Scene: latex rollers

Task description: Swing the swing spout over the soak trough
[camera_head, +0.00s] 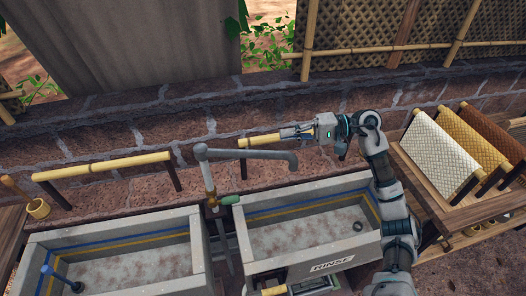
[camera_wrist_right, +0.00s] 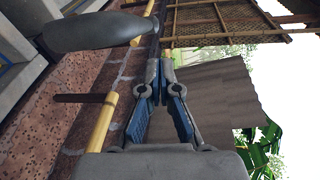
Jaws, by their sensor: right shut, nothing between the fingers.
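The swing spout (camera_head: 250,154) is a grey pipe on a post with a brass joint and green lever. Its arm points right, with its bent-down end over the left part of the trough marked RINSE (camera_head: 331,264). The other trough (camera_head: 105,229), at left, shows no label; I take it as the soak trough. My right gripper (camera_head: 284,133) is shut and empty, just behind the spout arm and seemingly apart from it. In the wrist view the spout's grey end (camera_wrist_right: 95,33) is left of the fingers. What looks like my left gripper (camera_head: 315,286) shows partly at the bottom edge.
Bamboo rails (camera_head: 103,166) stand along the stone wall behind the troughs; one is close to my right gripper. A blue-topped rod (camera_head: 47,270) stands in the left trough. A wooden rack (camera_head: 438,190) with hung mats is at right.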

